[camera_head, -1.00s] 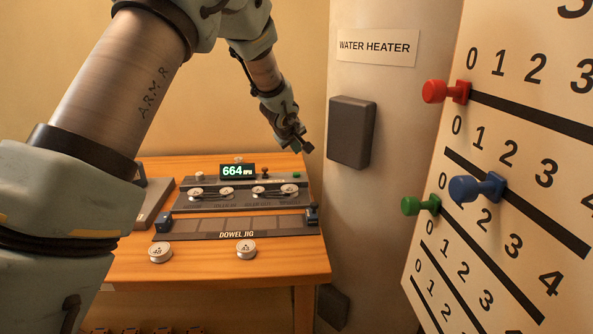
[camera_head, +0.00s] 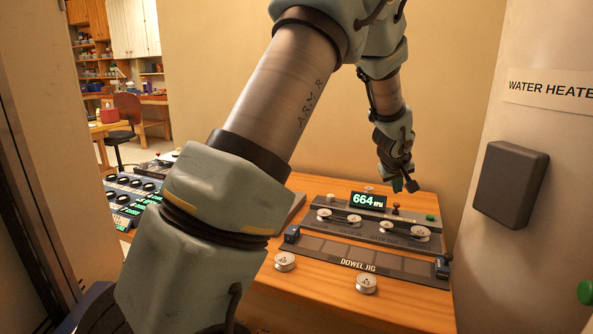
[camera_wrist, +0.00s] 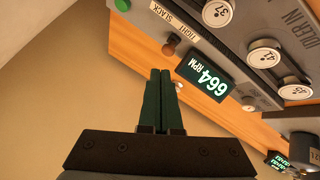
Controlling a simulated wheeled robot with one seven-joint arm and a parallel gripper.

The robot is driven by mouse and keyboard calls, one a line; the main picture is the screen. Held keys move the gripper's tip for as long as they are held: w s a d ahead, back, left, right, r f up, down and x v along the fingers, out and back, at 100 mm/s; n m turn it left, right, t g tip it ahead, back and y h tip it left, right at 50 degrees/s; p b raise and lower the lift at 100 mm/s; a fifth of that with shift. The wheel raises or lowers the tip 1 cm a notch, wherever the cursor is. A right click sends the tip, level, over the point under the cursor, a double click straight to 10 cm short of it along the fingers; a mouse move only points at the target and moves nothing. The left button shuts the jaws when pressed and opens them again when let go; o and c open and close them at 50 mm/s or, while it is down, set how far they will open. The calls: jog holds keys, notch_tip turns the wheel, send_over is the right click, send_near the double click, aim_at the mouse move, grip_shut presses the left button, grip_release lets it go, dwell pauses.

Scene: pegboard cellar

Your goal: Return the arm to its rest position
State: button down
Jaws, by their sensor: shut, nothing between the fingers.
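My gripper (camera_head: 404,186) hangs at the end of my arm, above the back right part of the wooden bench, near the 664 RPM display (camera_head: 369,201). My arm reaches across the middle of the head view and bends down toward the bench. In the wrist view my gripper's two dark green fingers (camera_wrist: 160,78) lie side by side, shut and empty. The display also shows in the wrist view (camera_wrist: 205,76), to the right of the fingertips. The fingers appear clear of the panel.
A grey pulley panel (camera_head: 345,228) and the dowel jig (camera_head: 370,264) lie on the bench (camera_head: 400,308). A dark box (camera_head: 510,185) is fixed to the water heater (camera_head: 560,55) at right. A control console (camera_head: 128,197) stands at left. An opening at back left shows another room.

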jog(key=s+a+g+y, duration=0.1)
jog(key=s+a+y, duration=0.15)
jog(key=a, duration=1.05)
jog(key=s+a+g+y, duration=0.1)
jog(key=s+a, duration=0.3)
jog(key=a, duration=0.8)
jog(key=s+a+f+m+g, duration=0.1)
jog(key=s+a+g, duration=0.2)
jog(key=s+a, duration=0.9)
jog(key=s, duration=0.3)
jog(key=shift+s+a+y, duration=0.35)
jog(key=shift+f, duration=0.1)
